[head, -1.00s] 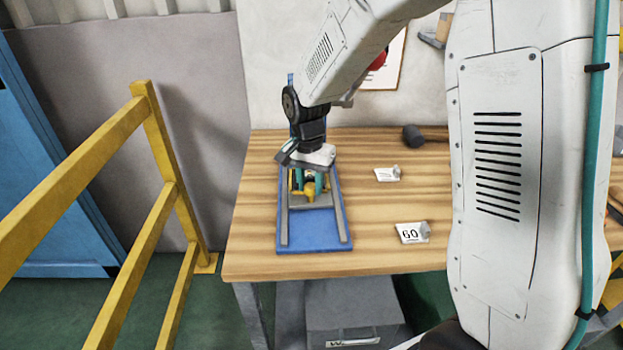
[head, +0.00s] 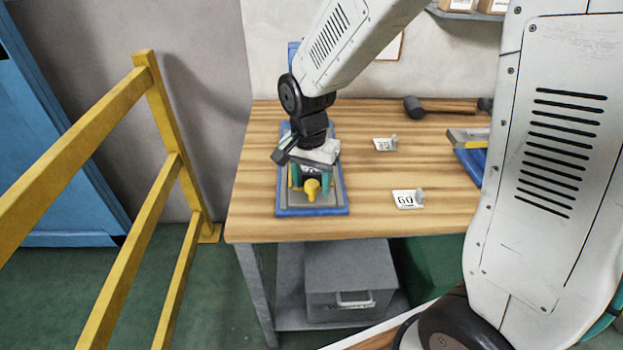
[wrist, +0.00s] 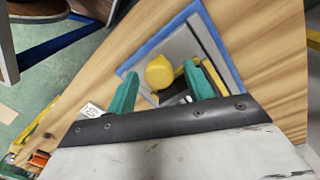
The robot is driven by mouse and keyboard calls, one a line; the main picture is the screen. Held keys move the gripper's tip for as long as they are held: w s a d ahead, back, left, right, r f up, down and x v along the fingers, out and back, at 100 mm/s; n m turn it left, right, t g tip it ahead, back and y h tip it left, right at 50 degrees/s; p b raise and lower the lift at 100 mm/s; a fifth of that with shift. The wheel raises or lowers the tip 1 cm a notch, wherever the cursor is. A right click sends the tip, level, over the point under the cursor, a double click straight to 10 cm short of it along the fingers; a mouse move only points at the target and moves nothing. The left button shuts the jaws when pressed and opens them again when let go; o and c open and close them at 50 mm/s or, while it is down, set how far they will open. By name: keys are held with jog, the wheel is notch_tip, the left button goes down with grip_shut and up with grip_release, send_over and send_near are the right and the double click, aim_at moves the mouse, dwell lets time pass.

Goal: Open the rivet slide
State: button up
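The rivet slide is a blue base (head: 284,210) with grey rails on the wooden bench, and it also shows in the wrist view (wrist: 152,55). Its grey carriage plate (head: 325,202) is near the front end of the base and bears a yellow knob (head: 312,188). My gripper (head: 311,184) is over the carriage, teal fingers pointing down. In the wrist view the fingers (wrist: 161,68) are spread on either side of the yellow knob (wrist: 159,72), with visible gaps. Contact deeper between the fingers is hidden.
Number cards (head: 407,199) stand right of the slide. A mallet (head: 414,107) lies at the back, and a blue tray (head: 470,160) is at the right. A yellow railing (head: 160,90) stands left of the bench. A grey drawer box (head: 348,280) is below.

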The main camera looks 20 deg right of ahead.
notch_tip(320, 180, up, 8)
jog(key=shift+w+a+f, duration=0.1)
jog(key=shift+w+a, duration=0.05)
dwell(0.5)
dwell(0.3)
jog(key=shift+s+n, duration=0.2)
jog(key=shift+n, duration=0.3)
jog(key=s+d+r+n, duration=0.2)
jog(key=s, duration=0.5)
jog(key=s+d+r+n+t, duration=0.1)
jog(key=s+d+r+n, duration=0.2)
jog(key=s, duration=0.4)
jog(key=s+d+r+n, duration=0.2)
jog(key=s+r+n, duration=0.1)
jog(key=s, duration=0.4)
jog(key=shift+s+d+r+t, duration=0.2)
jog(key=shift+s+d+t, duration=0.1)
jog(key=shift+d, duration=0.05)
dwell(0.4)
